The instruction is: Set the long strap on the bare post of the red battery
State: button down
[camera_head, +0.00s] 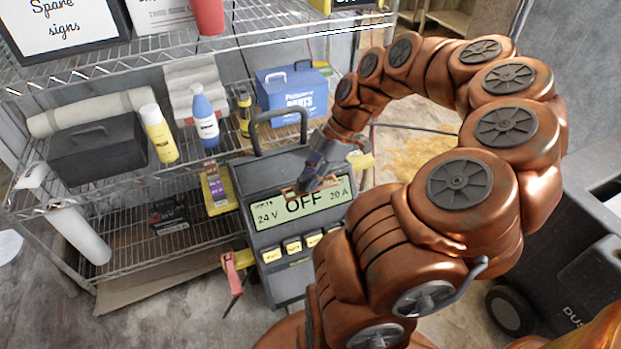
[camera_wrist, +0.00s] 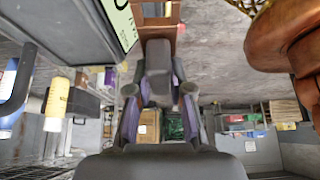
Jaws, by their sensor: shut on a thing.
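My gripper (camera_head: 316,168) hangs in front of the charger's display in the camera_head view. In the wrist view its purple-padded fingers (camera_wrist: 160,110) are shut on a dark grey block (camera_wrist: 158,62). A copper-brown piece (camera_wrist: 160,38) extends beyond this block, and I take the two together as the long strap. In the camera_head view a small copper-coloured part (camera_head: 305,184) shows at the fingertips, partly over the display. The strap's full length and ends are unclear. I can make out neither the red battery nor its bare post.
The grey charger cart (camera_head: 285,165) reads OFF, with a red clamp (camera_head: 236,268) at its left. A wire shelf (camera_head: 135,240) with bottles and boxes stands left. A dark wheeled machine (camera_head: 580,250) stands right. Bare floor (camera_head: 400,150) shows behind my arm.

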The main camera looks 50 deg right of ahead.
jog(key=shift+r, duration=1.05)
jog(key=c, duration=1.6)
grip_release()
grip_shut()
jog(key=shift+w, duration=0.15)
